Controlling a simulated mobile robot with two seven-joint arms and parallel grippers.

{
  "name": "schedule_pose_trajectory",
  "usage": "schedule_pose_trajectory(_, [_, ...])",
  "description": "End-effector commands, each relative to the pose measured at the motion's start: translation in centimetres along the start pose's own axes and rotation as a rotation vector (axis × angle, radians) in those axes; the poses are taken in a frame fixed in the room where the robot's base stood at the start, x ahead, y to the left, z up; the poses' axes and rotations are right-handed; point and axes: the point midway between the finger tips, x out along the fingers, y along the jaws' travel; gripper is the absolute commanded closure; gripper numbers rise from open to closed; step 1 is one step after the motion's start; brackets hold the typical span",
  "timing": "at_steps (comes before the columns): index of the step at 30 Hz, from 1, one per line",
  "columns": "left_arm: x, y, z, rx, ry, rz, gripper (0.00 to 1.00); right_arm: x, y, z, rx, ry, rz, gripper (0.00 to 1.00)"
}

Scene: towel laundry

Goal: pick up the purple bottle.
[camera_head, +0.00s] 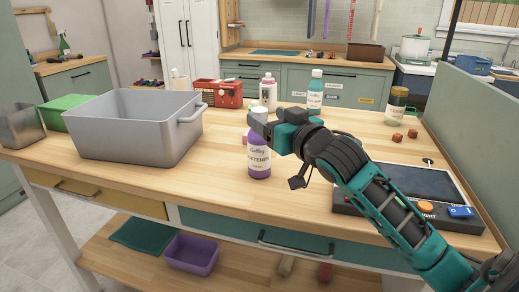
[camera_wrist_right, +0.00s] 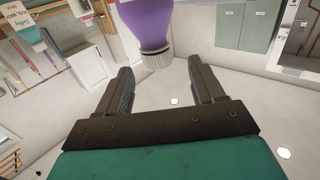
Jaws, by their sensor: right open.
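The purple bottle (camera_head: 259,164) stands upright on the wooden worktable, with a white label and a pale cap. In the right wrist view the purple bottle (camera_wrist_right: 146,22) shows upside down, its ribbed white cap towards the gripper. My right gripper (camera_head: 259,119) comes in from the right and is at the height of the cap, partly covering it. My left gripper is not in view.
A large grey bin (camera_head: 135,135) stands left on the worktable (camera_head: 215,190). Behind the bottle are a red toolbox (camera_head: 218,93), a pink-labelled bottle (camera_head: 268,92) and a teal bottle (camera_head: 315,92). A dark device with buttons (camera_head: 420,187) lies to the right. The table in front is clear.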

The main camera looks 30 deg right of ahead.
Motion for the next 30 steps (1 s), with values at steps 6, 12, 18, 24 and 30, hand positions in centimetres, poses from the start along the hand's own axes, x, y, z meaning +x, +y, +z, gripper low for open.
schedule_pose_trajectory(6, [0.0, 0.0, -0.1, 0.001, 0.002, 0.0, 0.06, 2.3, 0.3, -0.4, 0.0, 0.002, 0.002, 0.32])
schedule_pose_trajectory(12, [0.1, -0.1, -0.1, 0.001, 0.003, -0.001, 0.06, 4.6, 0.4, -0.4, 0.001, 0.002, 0.002, 0.32])
schedule_pose_trajectory(18, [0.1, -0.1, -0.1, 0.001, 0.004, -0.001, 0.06, 5.2, 0.3, -0.3, 0.0, 0.0, 0.001, 0.32])
schedule_pose_trajectory(24, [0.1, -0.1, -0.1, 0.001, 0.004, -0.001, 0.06, 5.1, 0.3, -0.3, 0.0, 0.0, 0.001, 0.38])
schedule_pose_trajectory(30, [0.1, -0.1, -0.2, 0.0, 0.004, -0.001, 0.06, 5.1, 0.3, -0.3, 0.0, 0.0, 0.001, 0.57])
